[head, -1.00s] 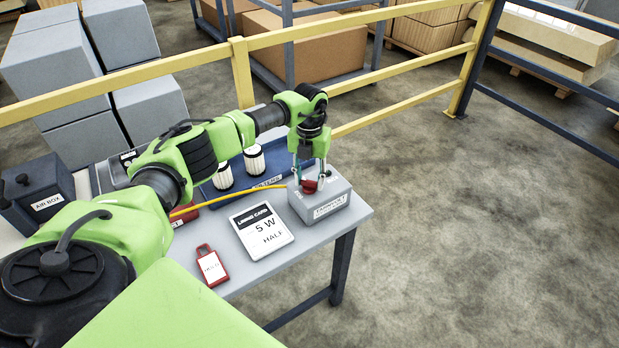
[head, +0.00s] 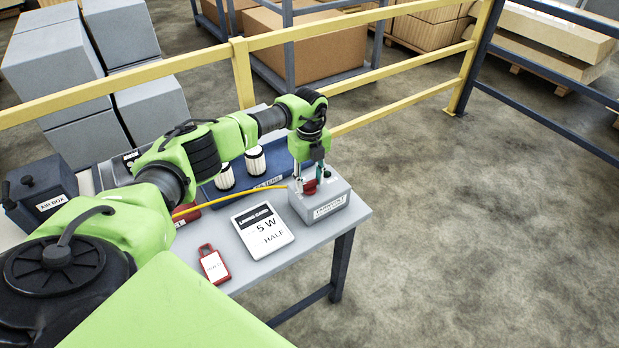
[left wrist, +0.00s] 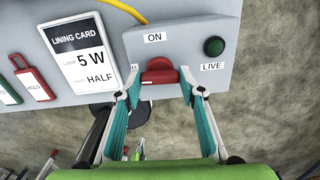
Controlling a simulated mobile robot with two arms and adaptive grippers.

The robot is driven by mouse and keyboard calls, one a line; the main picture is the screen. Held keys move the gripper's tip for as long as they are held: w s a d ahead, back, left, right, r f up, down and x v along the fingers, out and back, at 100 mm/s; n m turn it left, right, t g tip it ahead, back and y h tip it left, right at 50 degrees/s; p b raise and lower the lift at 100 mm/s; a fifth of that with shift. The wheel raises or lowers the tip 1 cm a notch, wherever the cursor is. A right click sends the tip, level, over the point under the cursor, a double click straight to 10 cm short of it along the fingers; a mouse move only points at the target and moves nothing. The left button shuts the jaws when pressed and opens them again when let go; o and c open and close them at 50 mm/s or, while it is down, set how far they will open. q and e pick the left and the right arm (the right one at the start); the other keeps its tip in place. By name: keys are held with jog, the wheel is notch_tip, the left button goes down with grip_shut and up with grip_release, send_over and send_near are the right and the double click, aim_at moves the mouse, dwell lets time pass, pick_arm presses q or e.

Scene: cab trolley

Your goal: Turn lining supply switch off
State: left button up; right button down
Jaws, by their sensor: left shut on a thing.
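The grey supply box (head: 335,205) stands at the right end of the table, its front label too blurred to read in the head view. In the left wrist view its top (left wrist: 186,45) carries a red switch knob (left wrist: 160,65), an ON label (left wrist: 154,37) above the knob and a dark green lamp (left wrist: 214,46) marked LIVE. A label left of the knob is partly hidden. My left gripper (head: 308,188) points down over the box. In the left wrist view its fingers (left wrist: 161,92) are on both sides of the knob, shut on it. My right gripper is out of view.
A lining card (head: 262,232) reading 5 W and HALF lies left of the box, beside a red tag (head: 214,265). A yellow cable (head: 230,196) runs to the box. Two white filters sit in a blue tray (head: 270,184) behind. A yellow rail (head: 400,107) stands behind the table.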

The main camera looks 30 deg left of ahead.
aim_at(310, 182)
pick_arm(q)
jog(key=shift+n, duration=0.5)
jog(key=o, duration=1.1)
jog(key=shift+r, duration=0.1)
notch_tip(310, 182, up, 12)
jog(key=shift+f, duration=0.1)
